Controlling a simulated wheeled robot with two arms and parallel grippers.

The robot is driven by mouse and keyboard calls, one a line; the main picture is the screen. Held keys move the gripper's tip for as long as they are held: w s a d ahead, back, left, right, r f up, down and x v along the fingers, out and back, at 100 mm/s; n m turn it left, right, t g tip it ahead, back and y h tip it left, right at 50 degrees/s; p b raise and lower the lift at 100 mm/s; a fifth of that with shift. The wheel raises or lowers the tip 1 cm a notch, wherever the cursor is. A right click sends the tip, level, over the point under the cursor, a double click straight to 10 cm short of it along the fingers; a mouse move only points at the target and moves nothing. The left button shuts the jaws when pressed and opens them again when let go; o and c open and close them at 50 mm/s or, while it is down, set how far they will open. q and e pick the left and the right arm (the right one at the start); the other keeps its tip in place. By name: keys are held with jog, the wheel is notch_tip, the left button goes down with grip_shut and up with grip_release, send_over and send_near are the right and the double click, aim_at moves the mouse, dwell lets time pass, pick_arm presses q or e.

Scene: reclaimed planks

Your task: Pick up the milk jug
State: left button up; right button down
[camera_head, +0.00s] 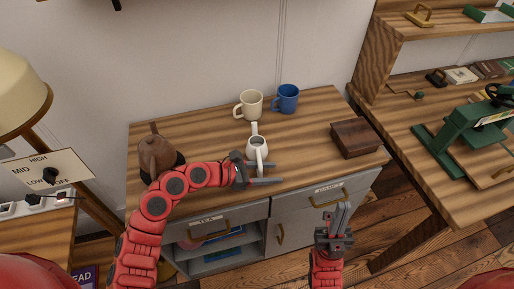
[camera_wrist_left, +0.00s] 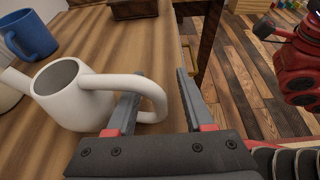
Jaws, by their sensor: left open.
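The white milk jug (camera_head: 257,145) stands upright on the wooden top of a small cabinet, and its handle faces the front. It also shows in the left wrist view (camera_wrist_left: 72,98), with the handle curving right. My left gripper (camera_head: 265,172) is open at the handle. In the left wrist view, my left gripper (camera_wrist_left: 158,88) has one finger in front of the handle's loop and the other beyond it, with the handle's outer bend between them. Contact cannot be told. My right gripper (camera_head: 343,207) is in front of the cabinet, away from the jug, its fingers close together.
A cream mug (camera_head: 249,104) and a blue mug (camera_head: 286,99) stand behind the jug. A brown teapot (camera_head: 156,154) is at the left, and a dark wooden box (camera_head: 354,138) at the right. A lamp (camera_head: 22,90) stands far left. The cabinet top (camera_head: 312,125) is clear between jug and box.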

pick_arm(q)
grip_shut()
dwell(1.4)
